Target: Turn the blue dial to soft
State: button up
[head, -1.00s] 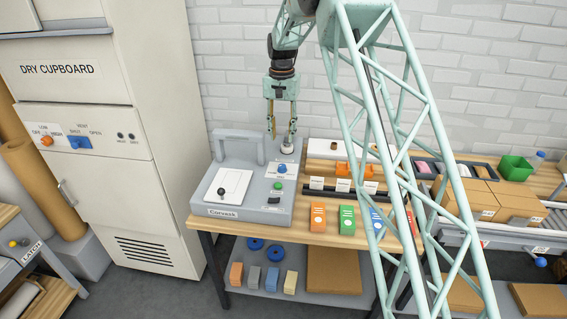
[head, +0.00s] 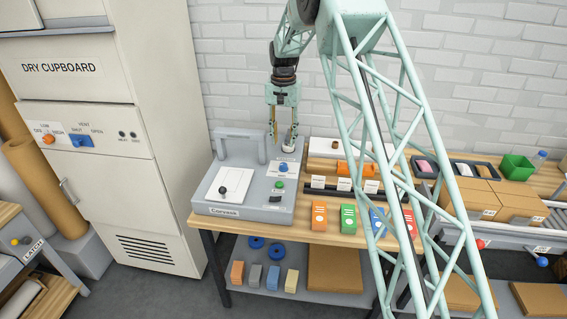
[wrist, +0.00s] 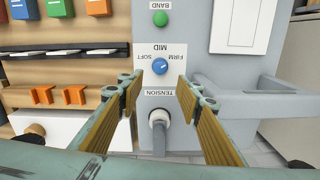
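The blue dial (wrist: 160,67) sits on a white plate on the grey machine (head: 235,209), with the words SOFT, MID and FIRM around it. In the wrist view the lettering is upside down, SOFT at the left, FIRM at the right and MID beyond the dial. A pale mark shows on the dial, but its exact direction is too small to tell. The dial also shows in the head view (head: 283,168). My gripper (wrist: 160,84) is open and empty, its two fingers apart. In the head view my gripper (head: 282,143) hangs above and behind the dial, not touching it.
A green button (wrist: 160,18) marked BAND lies beyond the dial. A TENSION label and a pale round post (wrist: 158,118) lie on the near side. A grey handle (wrist: 245,88) rises at the right. Orange holders (wrist: 55,96) stand on the bench at the left.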

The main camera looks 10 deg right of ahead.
aim_at(283, 164)
notch_tip(283, 164, down, 12)
jog(key=shift+r, duration=0.1)
dwell(0.5)
jog(key=c, duration=0.8)
jog(key=shift+c, duration=0.2)
